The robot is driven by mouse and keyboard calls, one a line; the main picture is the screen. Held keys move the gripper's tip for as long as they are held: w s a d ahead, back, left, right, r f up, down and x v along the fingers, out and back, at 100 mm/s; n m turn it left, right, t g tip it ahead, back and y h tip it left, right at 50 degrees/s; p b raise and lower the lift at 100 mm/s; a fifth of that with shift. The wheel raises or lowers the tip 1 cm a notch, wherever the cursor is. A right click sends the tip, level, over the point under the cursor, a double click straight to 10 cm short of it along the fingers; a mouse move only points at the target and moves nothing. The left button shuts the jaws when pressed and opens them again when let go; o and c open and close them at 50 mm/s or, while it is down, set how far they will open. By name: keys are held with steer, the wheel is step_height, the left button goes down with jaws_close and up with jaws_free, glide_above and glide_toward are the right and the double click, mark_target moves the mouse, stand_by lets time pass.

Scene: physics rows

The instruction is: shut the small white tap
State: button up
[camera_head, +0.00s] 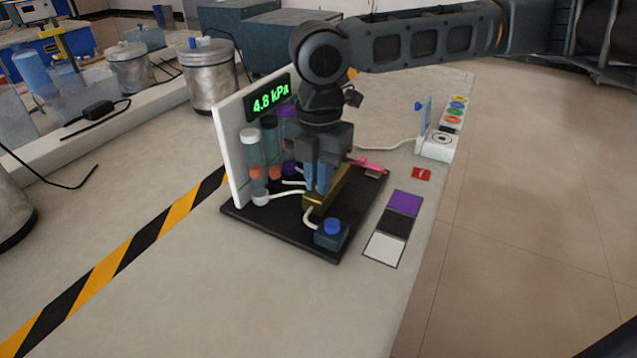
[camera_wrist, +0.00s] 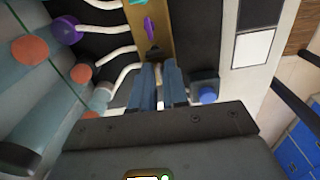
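The small white tap is not visible; the front end of the brass block (camera_head: 321,203), where it could be, is covered by my fingers. My gripper (camera_head: 318,190) points down at this block, its two blue fingers close together. In the wrist view the fingertips (camera_wrist: 158,68) sit over the brass block (camera_wrist: 137,17) with a narrow gap. I cannot tell whether they hold anything. A purple handle (camera_wrist: 149,27) and a dark one (camera_wrist: 153,52) lie beyond the fingertips. A pink handle (camera_head: 368,165) shows at the back in the head view.
The rig stands on a black base (camera_head: 285,235) with tubes, white hoses and a green kPa display (camera_head: 270,97) on a white panel (camera_head: 233,150). A blue-knobbed box (camera_head: 331,233) is close in front of my fingers. A purple-black-white card (camera_head: 395,228) lies right.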

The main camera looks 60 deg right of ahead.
steer(key=shift+r+p, duration=0.3)
steer(key=shift+p, duration=0.15)
stand_by(0.3)
jaws_close()
steer(key=shift+r+m+p, duration=0.15)
steer(key=shift+m+p, duration=0.35)
steer(key=shift+m, duration=0.1)
steer(key=m+p, duration=0.2)
steer(key=m, duration=0.1)
steer(key=shift+m, duration=0.4)
steer(key=shift+m+p, duration=0.35)
steer(key=shift+m, duration=0.55)
